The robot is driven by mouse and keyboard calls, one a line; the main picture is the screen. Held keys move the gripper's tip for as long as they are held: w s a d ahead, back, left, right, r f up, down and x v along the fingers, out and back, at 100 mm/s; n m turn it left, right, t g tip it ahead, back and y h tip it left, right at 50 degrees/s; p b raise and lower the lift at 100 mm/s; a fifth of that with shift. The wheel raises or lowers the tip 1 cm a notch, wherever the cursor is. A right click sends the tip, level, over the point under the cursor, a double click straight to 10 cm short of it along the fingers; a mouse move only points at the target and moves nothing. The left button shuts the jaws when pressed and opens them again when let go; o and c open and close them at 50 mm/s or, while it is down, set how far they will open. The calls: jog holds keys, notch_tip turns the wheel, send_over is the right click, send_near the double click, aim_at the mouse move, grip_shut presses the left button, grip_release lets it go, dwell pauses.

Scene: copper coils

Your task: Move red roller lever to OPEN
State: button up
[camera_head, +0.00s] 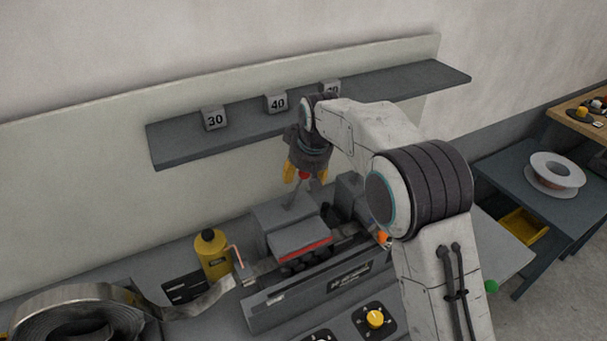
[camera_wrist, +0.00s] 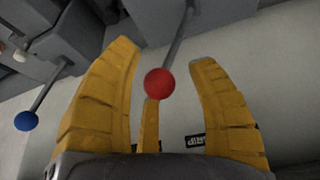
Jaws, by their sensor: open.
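The red roller lever's ball knob (camera_wrist: 159,83) sits between the yellow fingers of my gripper (camera_wrist: 165,75) in the wrist view, on a grey rod running up and to the right. The fingers are open, with gaps on both sides of the ball. In the head view the red knob (camera_head: 304,175) shows between the fingertips of my gripper (camera_head: 305,174), above the grey machine (camera_head: 300,238). Its rod stands up from the machine's housing. Any OPEN marking cannot be read.
A blue-knobbed lever (camera_wrist: 27,121) stands left in the wrist view. A shelf (camera_head: 385,92) with numbered blocks (camera_head: 276,103) runs behind my arm. A yellow bottle (camera_head: 211,254) and metal strip coil (camera_head: 75,315) are left. A yellow dial (camera_head: 375,318) is in front.

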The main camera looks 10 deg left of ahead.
dwell(0.3)
jog(key=shift+f, duration=0.1)
grip_shut()
